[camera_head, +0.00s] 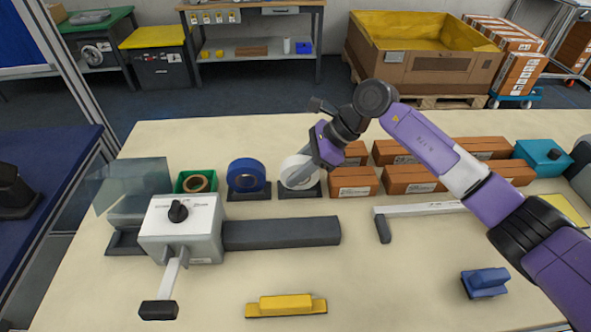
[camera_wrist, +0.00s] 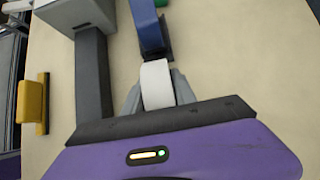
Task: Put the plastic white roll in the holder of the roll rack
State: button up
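The plastic white roll (camera_head: 297,172) is at the roll rack, right of the blue roll (camera_head: 246,175). A dark holder (camera_head: 301,192) is directly below the white roll; whether the roll rests in it or hangs just above it I cannot tell. My gripper (camera_head: 303,168) reaches down to the roll from the upper right. In the wrist view, its grey fingers (camera_wrist: 156,92) flank the white roll (camera_wrist: 157,82) closely on both sides and appear shut on it. The blue roll (camera_wrist: 147,22) shows just beyond, in its own dark holder.
A green tray with a brown roll (camera_head: 197,183) is left of the blue roll. Brown boxes (camera_head: 354,182) stand close on the right. A grey-white device (camera_head: 182,228) with a dark bar (camera_head: 281,233) is in front. A yellow tool (camera_head: 286,306) lies nearer; the front middle is mostly clear.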

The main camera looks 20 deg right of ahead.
jog(key=o, duration=0.3)
jog(key=shift+b+v, duration=0.6)
jog(key=shift+v, duration=3.3)
